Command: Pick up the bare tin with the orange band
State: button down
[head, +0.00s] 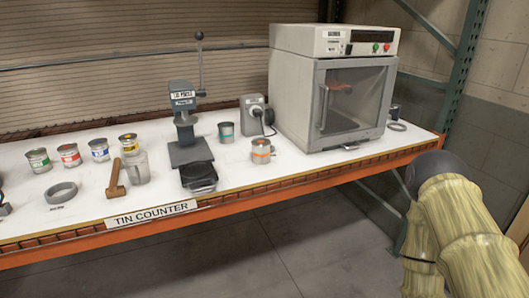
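The bare tin with the orange band (261,156) stands upright on the white counter (235,178), near its front edge and left of the large cabinet. It is a small grey metal tin with an orange stripe around it. Another bare tin, with a teal band (226,136), stands behind it to the left. My arm, in a tan sleeve, shows at the lower right, off the counter's right end. My gripper is not in view.
The cabinet (293,100) with a glass door stands close right of the orange-banded tin. A lever press (183,125), a grey meter box (252,120), a mallet (115,180), a clear cup (137,168) and several labelled tins (69,155) occupy the counter. A rack upright (462,75) stands at right.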

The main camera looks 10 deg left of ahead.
aim_at(260, 154)
jog(key=z, duration=1.4)
jog(key=i, duration=0.65)
jog(key=u, duration=2.5)
